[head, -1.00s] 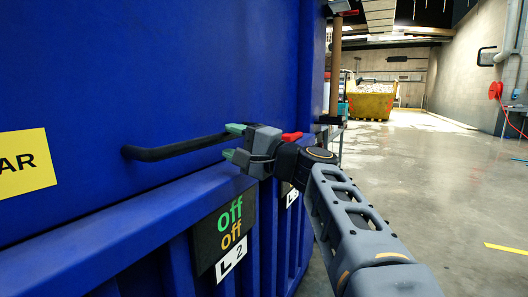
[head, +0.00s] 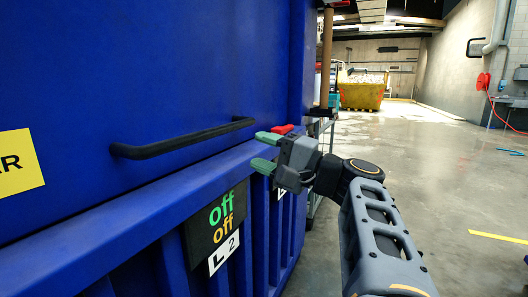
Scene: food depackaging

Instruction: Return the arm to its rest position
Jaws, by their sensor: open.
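My gripper (head: 266,152) is at the middle of the head view. Its two green-tipped fingers are apart, pointing left, with nothing between them. The arm reaches in from the lower right. A black bar handle (head: 185,141) on the blue container (head: 130,60) lies to the left of the fingertips, and a gap shows between them in the picture.
A yellow sign (head: 18,163) is on the container's face at left. A red part (head: 283,129) shows just behind my gripper. A yellow skip (head: 361,93) stands far back. The concrete floor (head: 440,160) at right is mostly open, with a yellow line (head: 495,239).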

